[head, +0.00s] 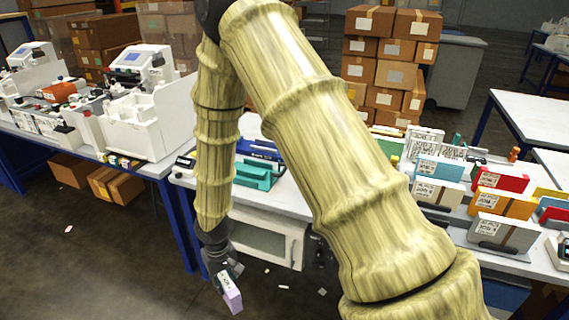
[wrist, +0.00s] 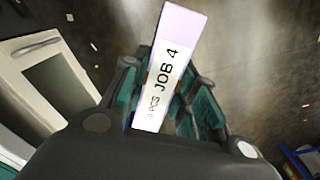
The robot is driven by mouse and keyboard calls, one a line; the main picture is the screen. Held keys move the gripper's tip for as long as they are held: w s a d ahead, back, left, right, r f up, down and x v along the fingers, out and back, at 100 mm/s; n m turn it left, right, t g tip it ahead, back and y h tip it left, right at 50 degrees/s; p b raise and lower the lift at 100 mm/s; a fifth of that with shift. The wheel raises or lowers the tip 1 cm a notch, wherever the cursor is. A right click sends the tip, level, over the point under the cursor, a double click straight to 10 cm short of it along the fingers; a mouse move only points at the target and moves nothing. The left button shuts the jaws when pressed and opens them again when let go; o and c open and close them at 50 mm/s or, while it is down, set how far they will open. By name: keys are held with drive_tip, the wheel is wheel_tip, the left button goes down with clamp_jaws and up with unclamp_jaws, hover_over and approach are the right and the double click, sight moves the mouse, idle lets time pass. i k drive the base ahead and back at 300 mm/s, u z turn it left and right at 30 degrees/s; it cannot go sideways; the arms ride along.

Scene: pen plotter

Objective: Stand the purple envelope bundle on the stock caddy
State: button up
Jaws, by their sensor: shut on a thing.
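My gripper (head: 222,266) hangs low over the floor in front of the table, left of the picture's middle. It is shut on the purple envelope bundle (head: 231,296), a pale lilac block with a white label. In the wrist view the bundle (wrist: 184,22) sticks out between the teal-padded fingers, tilted, with "JOB 4" readable on its label. The fingers hide its lower sides. I cannot tell for sure which thing is the stock caddy. On the right table, dark holders carry upright labelled bundles in blue (head: 440,169), red (head: 499,179), orange (head: 502,203) and grey (head: 502,232).
A teal tray (head: 252,178) lies on the table behind my arm. A white cabinet (head: 268,240) stands under the table, close to my gripper. White machines (head: 150,108) fill the left table. My arm blocks the table's middle. Small scraps lie on the floor.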

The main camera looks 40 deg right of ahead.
sight(247, 180)
drive_tip(key=z, duration=0.45)
drive_tip(key=i, duration=0.45)
drive_tip(key=u, duration=0.55)
drive_tip(key=k, duration=0.95)
drive_tip(key=z, duration=0.55)
drive_tip(key=i, duration=0.15)
drive_tip(key=z, duration=0.2)
